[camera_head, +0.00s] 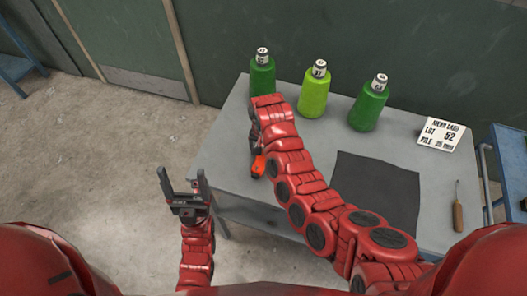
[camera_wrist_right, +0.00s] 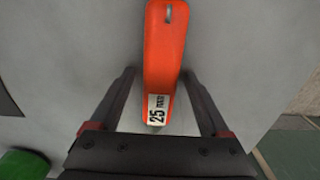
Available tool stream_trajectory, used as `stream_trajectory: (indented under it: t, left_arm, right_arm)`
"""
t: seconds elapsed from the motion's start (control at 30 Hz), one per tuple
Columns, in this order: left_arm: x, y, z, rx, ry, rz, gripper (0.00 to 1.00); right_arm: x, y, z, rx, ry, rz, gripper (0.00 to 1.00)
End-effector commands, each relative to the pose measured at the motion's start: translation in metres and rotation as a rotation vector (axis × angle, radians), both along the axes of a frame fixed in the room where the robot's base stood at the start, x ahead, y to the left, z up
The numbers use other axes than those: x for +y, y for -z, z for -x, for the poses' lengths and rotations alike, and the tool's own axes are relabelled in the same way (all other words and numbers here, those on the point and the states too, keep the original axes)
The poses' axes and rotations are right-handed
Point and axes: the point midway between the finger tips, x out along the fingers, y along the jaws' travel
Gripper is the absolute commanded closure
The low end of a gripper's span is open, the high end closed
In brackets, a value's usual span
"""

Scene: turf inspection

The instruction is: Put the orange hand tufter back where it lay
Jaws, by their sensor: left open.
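The orange hand tufter (camera_head: 258,166) is at the left part of the grey table, near its front edge, partly hidden by my right arm. In the right wrist view the tufter (camera_wrist_right: 164,45) lies over the grey surface, with a white label reading 25. My right gripper (camera_wrist_right: 158,74) is open, its fingers on either side of the tufter, with a gap visible on the left. I cannot tell whether the right finger touches it. My left gripper (camera_head: 181,174) is open and empty, left of the table over the floor.
Three green yarn cones (camera_head: 314,92) stand along the table's back. A dark mat (camera_head: 375,190) lies on the table (camera_head: 215,150), with a white card (camera_head: 441,134) and a wooden-handled awl (camera_head: 458,210) to its right. Blue stands are at both sides.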

Motion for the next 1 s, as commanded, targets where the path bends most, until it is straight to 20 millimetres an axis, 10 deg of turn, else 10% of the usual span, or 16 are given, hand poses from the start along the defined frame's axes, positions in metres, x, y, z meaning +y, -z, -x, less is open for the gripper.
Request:
stream_trajectory:
  t: [0.37, 1.0]
  left_arm:
    - [0.0, 0.002, 0.0, 0.0, 0.0, 0.0, 0.2]
    - [0.0, -0.019, 0.0, 0.0, 0.0, 0.0, 0.2]
  right_arm:
    - [0.0, -0.007, -0.001, -0.002, -0.001, 0.001, 0.2]
    - [-0.001, -0.116, 0.0, 0.004, 0.0, -0.001, 0.2]
